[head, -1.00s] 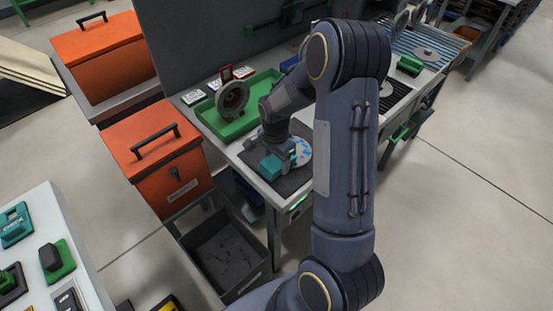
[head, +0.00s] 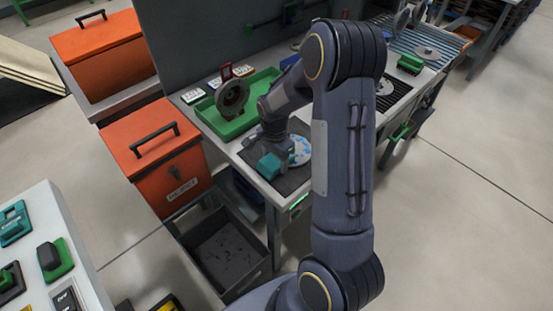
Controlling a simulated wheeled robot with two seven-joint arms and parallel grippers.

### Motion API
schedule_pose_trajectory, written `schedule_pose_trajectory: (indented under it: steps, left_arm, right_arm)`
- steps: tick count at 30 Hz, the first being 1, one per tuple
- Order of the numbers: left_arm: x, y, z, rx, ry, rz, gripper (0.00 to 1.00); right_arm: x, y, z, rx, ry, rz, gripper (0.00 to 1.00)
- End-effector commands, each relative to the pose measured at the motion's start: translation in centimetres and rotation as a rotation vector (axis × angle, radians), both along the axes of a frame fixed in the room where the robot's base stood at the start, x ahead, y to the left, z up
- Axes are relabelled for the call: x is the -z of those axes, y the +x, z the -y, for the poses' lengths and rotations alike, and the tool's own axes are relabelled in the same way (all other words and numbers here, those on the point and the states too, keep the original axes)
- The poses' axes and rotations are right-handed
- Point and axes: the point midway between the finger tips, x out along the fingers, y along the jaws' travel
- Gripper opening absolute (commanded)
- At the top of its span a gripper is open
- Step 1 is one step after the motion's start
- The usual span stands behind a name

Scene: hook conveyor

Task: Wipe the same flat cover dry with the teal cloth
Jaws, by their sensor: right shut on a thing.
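The flat cover (head: 303,151) is a pale disc with blue patches, lying on a dark mat (head: 251,151) on the workbench. My right gripper (head: 280,160) is over the left part of the disc, shut on the teal cloth (head: 270,167). The cloth is a small teal block at the disc's left edge; I cannot tell whether it touches the disc. My right arm hides part of the bench to the right of the disc. My left gripper is not in view.
A green tray (head: 229,131) with a dark ring part (head: 232,98) stands behind the mat. Orange boxes (head: 163,170) are at the left, and a dark open bin (head: 228,254) is on the floor below. A dark slotted rack (head: 397,92) and a second disc are further right.

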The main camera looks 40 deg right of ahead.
Motion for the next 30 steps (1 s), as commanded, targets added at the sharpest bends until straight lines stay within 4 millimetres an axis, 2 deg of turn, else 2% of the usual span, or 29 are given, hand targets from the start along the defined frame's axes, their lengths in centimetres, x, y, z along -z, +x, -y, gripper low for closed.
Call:
schedule_pose_trajectory:
  steps: [21,30]
  left_arm:
    - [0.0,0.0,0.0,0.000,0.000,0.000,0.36]
    - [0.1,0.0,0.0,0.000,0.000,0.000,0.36]
  right_arm:
    - [0.2,3.6,-0.3,-0.001,0.000,-0.001,0.40]
    - [0.1,3.1,-0.3,-0.001,0.000,-0.001,0.40]
